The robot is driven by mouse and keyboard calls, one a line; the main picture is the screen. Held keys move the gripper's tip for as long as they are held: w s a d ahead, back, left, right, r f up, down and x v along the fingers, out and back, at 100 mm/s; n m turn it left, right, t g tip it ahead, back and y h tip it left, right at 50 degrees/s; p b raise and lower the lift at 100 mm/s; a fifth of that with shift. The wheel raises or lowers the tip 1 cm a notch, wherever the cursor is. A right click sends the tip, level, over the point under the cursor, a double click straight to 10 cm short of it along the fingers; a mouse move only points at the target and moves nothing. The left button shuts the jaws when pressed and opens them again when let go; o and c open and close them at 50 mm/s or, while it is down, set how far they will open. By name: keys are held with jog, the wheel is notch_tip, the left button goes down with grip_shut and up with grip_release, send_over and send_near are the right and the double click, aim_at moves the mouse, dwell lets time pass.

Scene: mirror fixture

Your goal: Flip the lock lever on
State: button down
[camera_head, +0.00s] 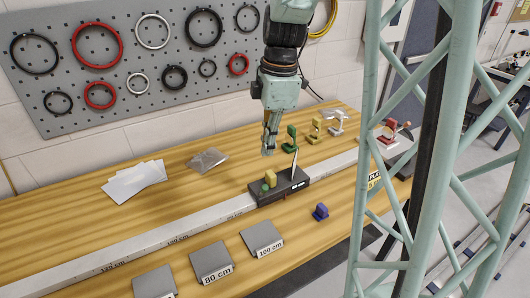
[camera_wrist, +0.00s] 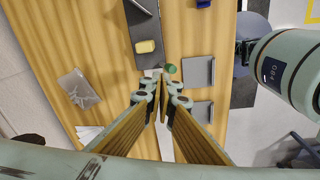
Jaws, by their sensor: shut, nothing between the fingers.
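A dark mirror fixture (camera_head: 292,187) sits on the long white rail (camera_head: 215,215). A thin white upright piece (camera_head: 294,163) stands on it. At its left end are a small yellow block (camera_head: 271,182) and a green round knob (camera_head: 265,188). I cannot tell which part is the lock lever. In the wrist view the yellow block (camera_wrist: 146,46) and green knob (camera_wrist: 170,68) lie just beyond my fingertips. My gripper (camera_head: 268,151) points down above the fixture's left end, shut and empty, apart from it in the head view.
Green (camera_head: 290,140), yellow (camera_head: 314,131) and white (camera_head: 337,122) holders stand behind to the right. A blue piece (camera_head: 320,212) and a grey plate marked 100 cm (camera_head: 262,238) lie in front.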

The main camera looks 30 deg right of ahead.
jog(key=shift+s+r, duration=0.3)
jog(key=shift+r, duration=0.35)
jog(key=shift+s+r, duration=0.25)
jog(key=shift+r, duration=0.4)
jog(key=shift+r, duration=0.1)
jog(key=s+a+r+m+t, duration=0.2)
jog(key=s+a+r+m, duration=0.5)
jog(key=s+a+r, duration=0.4)
jog(key=s+a+r+m, duration=0.1)
jog(key=s+a+m, duration=0.2)
jog(key=s, duration=0.4)
jog(key=s+a+r+m+t, duration=0.1)
jog(key=s+a+r+m, duration=0.1)
jog(key=s, duration=0.5)
jog(key=shift+a+m+h, duration=0.4)
jog(key=shift+a+m, duration=0.2)
jog(key=shift+m, duration=0.4)
jog(key=shift+s, duration=0.1)
jog(key=shift+r, duration=0.1)
